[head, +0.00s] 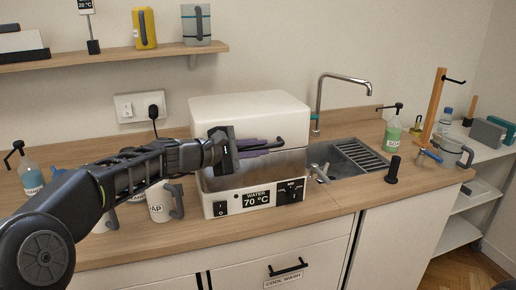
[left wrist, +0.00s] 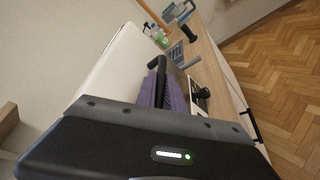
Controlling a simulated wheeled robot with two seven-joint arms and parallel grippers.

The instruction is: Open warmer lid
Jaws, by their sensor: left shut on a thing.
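The white warmer (head: 236,203) stands on the counter, its front labelled "WATER 70 °C". My left gripper (head: 262,146) reaches in from the left and is shut on the lid's black handle (head: 280,142). Its purple fingers hide part of the handle. In the left wrist view the fingers (left wrist: 167,95) meet the handle (left wrist: 157,64), with the white lid (left wrist: 108,62) beside them. My right gripper is not in view.
A sink (head: 345,158) with a tap (head: 338,78) lies to the right. A white mug (head: 160,205) stands left of the warmer, close under my left arm. A shelf (head: 110,56) hangs above, and a black upright object (head: 392,170) stands right of the sink.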

